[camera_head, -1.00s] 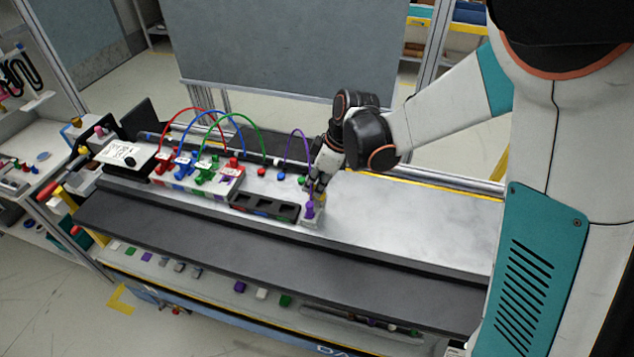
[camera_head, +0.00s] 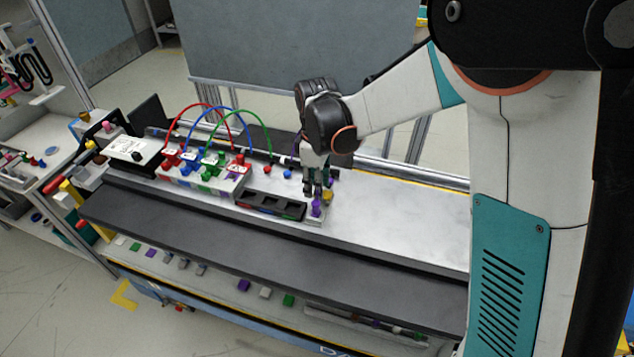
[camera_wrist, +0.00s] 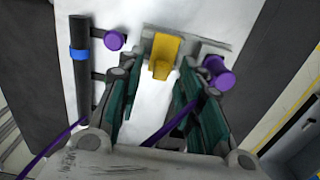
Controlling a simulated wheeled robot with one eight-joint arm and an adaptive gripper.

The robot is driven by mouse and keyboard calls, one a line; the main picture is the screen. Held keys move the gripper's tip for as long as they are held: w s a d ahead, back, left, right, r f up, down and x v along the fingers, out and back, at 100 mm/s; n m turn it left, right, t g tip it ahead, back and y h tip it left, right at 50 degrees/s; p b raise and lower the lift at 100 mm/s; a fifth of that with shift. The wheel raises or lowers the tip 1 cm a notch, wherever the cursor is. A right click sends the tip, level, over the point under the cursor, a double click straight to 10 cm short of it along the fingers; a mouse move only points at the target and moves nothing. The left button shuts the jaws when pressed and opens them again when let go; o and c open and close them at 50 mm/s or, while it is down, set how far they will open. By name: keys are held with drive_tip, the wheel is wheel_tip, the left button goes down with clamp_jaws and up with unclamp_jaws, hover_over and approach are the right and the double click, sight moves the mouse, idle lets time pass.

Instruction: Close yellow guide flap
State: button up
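The yellow guide flap (camera_wrist: 163,55) shows in the wrist view at the top middle. It sits on a small grey block between two purple knobs, tilted out toward the camera. In the head view it is a small yellow spot (camera_head: 327,197) just right of my fingertips. My gripper (camera_head: 313,190) points down above the right end of the module. In the wrist view my gripper (camera_wrist: 156,80) is open, with its two fingers apart. The flap lies ahead of the gap between them, and I see no clear contact. The gripper hides part of the purple cable in the head view.
A purple plug (camera_head: 316,207) stands close by the flap. A purple cable (camera_wrist: 172,122) runs beneath my fingers. A black tray (camera_head: 270,205) with empty pockets lies to the left, with colored connectors and arched cables beyond. The metal tabletop (camera_head: 400,215) to the right is clear.

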wheel_tip(320, 180, up, 12)
idle(0.6)
idle(0.4)
